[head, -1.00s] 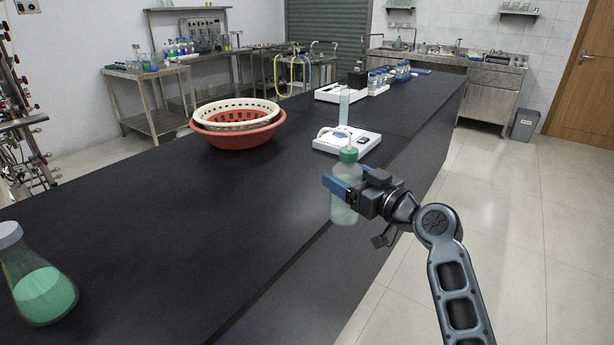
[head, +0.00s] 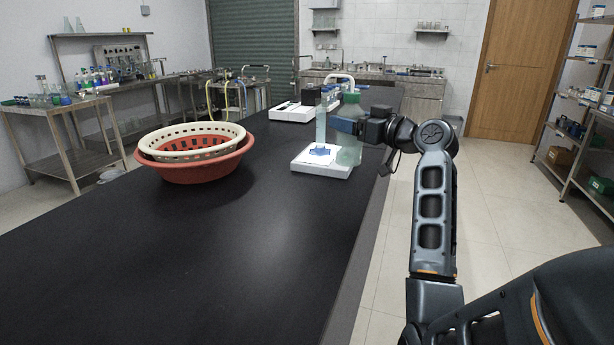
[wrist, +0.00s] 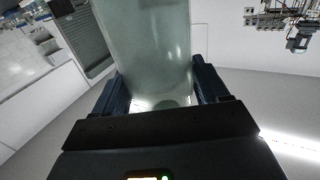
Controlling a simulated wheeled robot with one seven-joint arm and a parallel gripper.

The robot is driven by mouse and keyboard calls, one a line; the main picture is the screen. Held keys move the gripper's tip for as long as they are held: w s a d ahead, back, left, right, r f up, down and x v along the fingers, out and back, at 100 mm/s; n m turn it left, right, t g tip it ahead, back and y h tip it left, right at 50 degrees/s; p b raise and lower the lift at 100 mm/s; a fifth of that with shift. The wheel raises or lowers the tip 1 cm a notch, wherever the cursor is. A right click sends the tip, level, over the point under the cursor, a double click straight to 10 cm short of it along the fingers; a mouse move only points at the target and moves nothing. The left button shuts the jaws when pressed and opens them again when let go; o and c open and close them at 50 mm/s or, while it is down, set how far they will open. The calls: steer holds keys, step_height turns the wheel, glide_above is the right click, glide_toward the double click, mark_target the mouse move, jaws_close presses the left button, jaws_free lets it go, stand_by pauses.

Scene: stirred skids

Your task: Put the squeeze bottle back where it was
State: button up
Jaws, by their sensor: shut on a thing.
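The squeeze bottle (head: 349,151) is translucent pale green with a green cap and a bent white spout. My gripper (head: 346,126) is shut on its body from the right. In the wrist view the bottle (wrist: 150,50) fills the space between the two fingers. In the head view it overlaps the right side of a white bench device (head: 318,171), just right of a tall clear cylinder (head: 321,125). I cannot tell whether the bottle's base touches anything.
A cream perforated basket sits in a red basin (head: 195,171) on the black bench (head: 220,250) to the left. Another white device (head: 290,113) stands farther back. The near bench top is clear. Floor and shelves (head: 585,100) lie to the right.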

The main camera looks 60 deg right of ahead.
steer(key=w+a+f+p, duration=0.1)
steer(key=w+a+f, duration=0.4)
steer(key=w+f, duration=0.2)
steer(key=shift+a+f, duration=0.4)
steer(key=shift+f, duration=0.7)
steer(key=shift+f, duration=0.25)
steer(key=o, duration=1.4)
steer(key=shift+c, duration=0.2)
steer(key=shift+s, duration=0.1)
steer(key=shift+r, duration=0.1)
